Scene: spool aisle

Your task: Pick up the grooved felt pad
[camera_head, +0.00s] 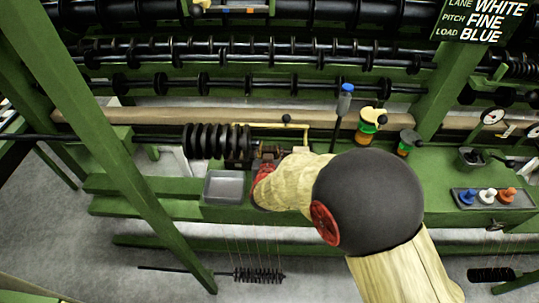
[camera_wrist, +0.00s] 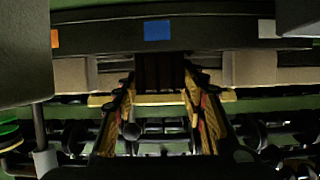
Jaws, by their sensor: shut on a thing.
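The grooved felt pad appears to be the dark reddish-brown block with upright grooves (camera_wrist: 160,70) in the middle of the wrist view. My gripper (camera_wrist: 159,82) has its two fingers on either side of this block, shut on it at the tips. The block sits in line with a long dark rail, between two grey-brown blocks; I cannot tell whether it still touches them. In the head view my wrist covers most of the gripper, and the pad cannot be made out clearly there.
A grey tray (camera_head: 224,187) lies left of my wrist on the green bench. A black-disc roller (camera_head: 216,140) is behind it. A blue-capped tool (camera_head: 345,100), jars (camera_head: 367,128) and a tray with coloured pegs (camera_head: 488,206) stand to the right. A green post crosses the left.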

